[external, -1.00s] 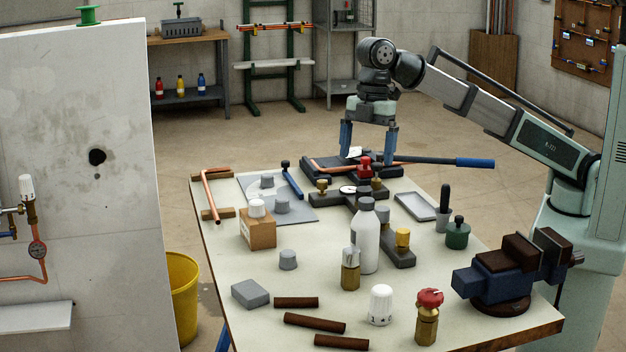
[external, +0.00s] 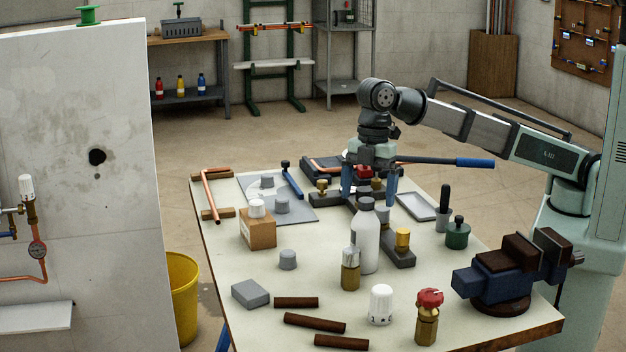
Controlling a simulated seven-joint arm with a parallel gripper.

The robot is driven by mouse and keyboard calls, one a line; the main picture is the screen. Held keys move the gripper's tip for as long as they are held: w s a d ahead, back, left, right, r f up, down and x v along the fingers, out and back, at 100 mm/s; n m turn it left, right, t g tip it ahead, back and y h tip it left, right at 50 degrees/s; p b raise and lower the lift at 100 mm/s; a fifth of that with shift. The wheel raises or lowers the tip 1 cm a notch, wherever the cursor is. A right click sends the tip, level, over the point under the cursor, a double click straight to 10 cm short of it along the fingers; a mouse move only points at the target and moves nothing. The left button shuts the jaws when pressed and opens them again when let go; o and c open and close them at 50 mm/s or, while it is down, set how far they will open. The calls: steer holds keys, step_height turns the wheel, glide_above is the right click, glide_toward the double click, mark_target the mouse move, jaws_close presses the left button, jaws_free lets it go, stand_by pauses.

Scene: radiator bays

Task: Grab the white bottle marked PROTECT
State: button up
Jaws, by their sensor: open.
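A white bottle with a grey cap (external: 366,243) stands upright near the middle of the workbench (external: 225,275). No marking can be read on it from this side. My gripper (external: 369,197) is open, with its two blue fingers pointing down. It is behind the bottle in this view, over the dark manifold block with the red part. The bottle's cap partly overlaps the space between the fingers in the picture, but the gripper looks farther back and not in contact with the bottle. The lower fingertips are partly hidden.
A white thermostatic head (external: 380,304) and a red-topped valve (external: 428,316) are nearer the front. A blue vise (external: 500,272) is at right.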

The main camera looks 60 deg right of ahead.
mark_target(367, 200)
steer(key=shift+a+f, duration=0.2)
steer(key=shift+f, duration=1.05)
steer(key=shift+a+f, duration=0.15)
steer(key=shift+f, duration=1.05)
jaws_close()
